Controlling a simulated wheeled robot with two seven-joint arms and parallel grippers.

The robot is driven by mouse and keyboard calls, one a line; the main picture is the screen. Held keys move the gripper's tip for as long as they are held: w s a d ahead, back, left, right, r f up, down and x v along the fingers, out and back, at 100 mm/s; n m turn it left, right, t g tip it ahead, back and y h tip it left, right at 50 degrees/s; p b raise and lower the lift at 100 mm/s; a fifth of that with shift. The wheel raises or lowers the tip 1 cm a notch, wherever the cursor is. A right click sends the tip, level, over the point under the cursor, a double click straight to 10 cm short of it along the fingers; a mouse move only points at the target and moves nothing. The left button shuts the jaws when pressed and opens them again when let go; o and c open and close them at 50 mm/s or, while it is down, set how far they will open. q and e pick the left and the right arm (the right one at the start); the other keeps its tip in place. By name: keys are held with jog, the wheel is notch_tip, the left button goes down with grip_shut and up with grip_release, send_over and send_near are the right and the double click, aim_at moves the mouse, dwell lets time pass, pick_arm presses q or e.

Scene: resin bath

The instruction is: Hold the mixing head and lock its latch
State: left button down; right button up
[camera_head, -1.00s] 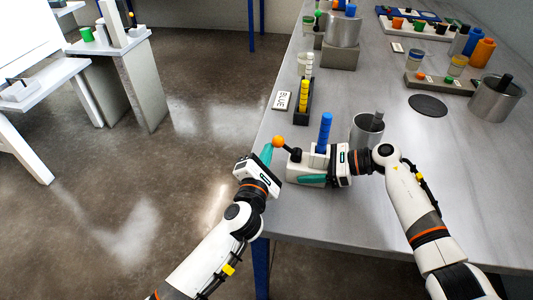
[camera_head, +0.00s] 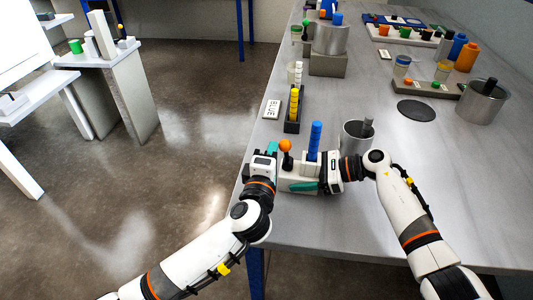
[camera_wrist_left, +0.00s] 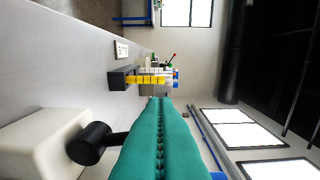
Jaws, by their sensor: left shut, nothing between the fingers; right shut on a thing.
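The mixing head (camera_head: 285,183) is a pale block at the table's left edge, with an upright blue cylinder (camera_head: 314,141) on it. Its latch is a black lever with an orange ball (camera_head: 285,145), standing about upright on the block's left part. My right gripper (camera_head: 306,187) is shut on the block from the right. My left gripper (camera_head: 271,149) is shut and empty, just left of the lever. In the left wrist view, its teal fingers (camera_wrist_left: 158,140) are together beside the black lever part (camera_wrist_left: 91,143); the orange ball is not visible there. Whether they touch the lever, I cannot tell.
A grey metal cup (camera_head: 352,138) stands just behind my right gripper. A dark round disc (camera_head: 417,111) and a metal pot (camera_head: 482,102) are at the right.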

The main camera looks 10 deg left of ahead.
pick_arm(q)
jog(key=shift+d+r, duration=0.2)
jog(key=shift+d, duration=0.3)
dwell(0.4)
jog(key=s, duration=1)
jog(key=shift+a, duration=0.3)
pick_arm(e)
jog(key=o, duration=1.3)
pick_arm(q)
jog(key=shift+r, duration=0.1)
